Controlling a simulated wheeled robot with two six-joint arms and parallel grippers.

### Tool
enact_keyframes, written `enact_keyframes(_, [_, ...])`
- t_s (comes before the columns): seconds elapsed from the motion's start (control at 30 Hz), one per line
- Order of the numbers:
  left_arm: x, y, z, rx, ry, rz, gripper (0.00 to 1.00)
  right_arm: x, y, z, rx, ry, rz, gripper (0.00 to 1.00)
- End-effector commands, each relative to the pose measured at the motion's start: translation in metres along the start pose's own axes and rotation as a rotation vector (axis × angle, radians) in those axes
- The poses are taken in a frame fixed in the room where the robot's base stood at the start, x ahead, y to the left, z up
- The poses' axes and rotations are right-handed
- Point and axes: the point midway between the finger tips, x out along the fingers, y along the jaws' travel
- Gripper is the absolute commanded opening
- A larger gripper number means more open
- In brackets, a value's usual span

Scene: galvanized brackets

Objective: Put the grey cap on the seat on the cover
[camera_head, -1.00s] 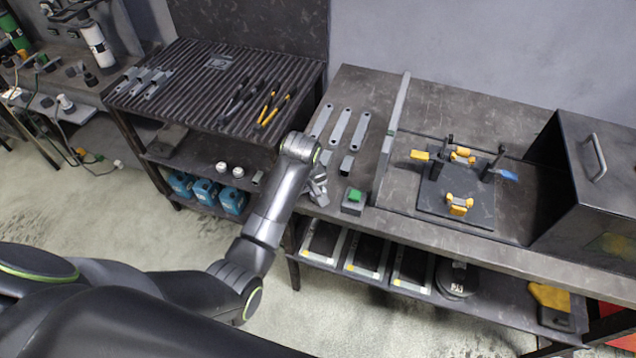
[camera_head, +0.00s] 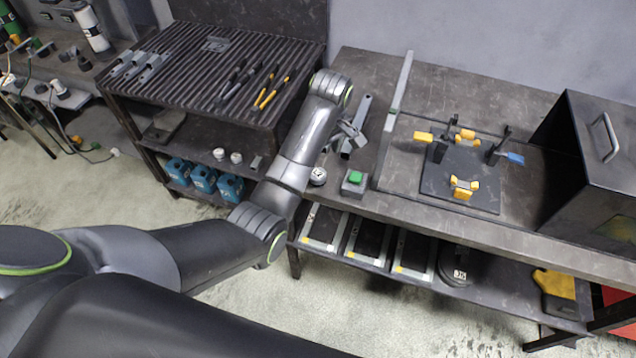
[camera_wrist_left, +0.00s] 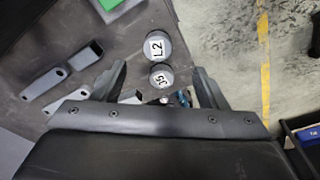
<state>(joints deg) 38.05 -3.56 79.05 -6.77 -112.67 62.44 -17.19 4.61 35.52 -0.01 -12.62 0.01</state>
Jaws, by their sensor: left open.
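My left gripper (camera_head: 348,136) is over the left part of the workbench, its jaws apart and empty. In the left wrist view its fingers (camera_wrist_left: 160,68) frame two round grey pieces with white faces, one marked L2 (camera_wrist_left: 158,46) and one whose marking seems to be 35 (camera_wrist_left: 161,77). A round piece also shows at the bench's front edge in the head view (camera_head: 318,176). I cannot tell which piece is the grey cap, nor identify the cover or its seat. My right gripper is not in view.
Grey brackets (camera_wrist_left: 45,82) lie beside the gripper, partly hidden by my arm in the head view. A green-button box (camera_head: 354,182) is nearby. A dark fixture with orange clamps (camera_head: 460,180) and a large dark box (camera_head: 590,165) stand right.

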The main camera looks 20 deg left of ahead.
Motion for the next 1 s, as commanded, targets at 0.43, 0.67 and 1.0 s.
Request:
enact_keyframes(0.43, [0.055, 0.000, -0.001, 0.000, -0.001, -0.001, 0.67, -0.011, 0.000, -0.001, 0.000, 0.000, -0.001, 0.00])
enact_keyframes(0.67, [0.074, 0.002, -0.005, 0.000, -0.002, -0.003, 0.67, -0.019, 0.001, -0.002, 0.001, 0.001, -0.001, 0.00])
enact_keyframes(1.0, [0.104, 0.004, -0.007, 0.000, 0.000, 0.000, 0.67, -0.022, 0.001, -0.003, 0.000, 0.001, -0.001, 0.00])
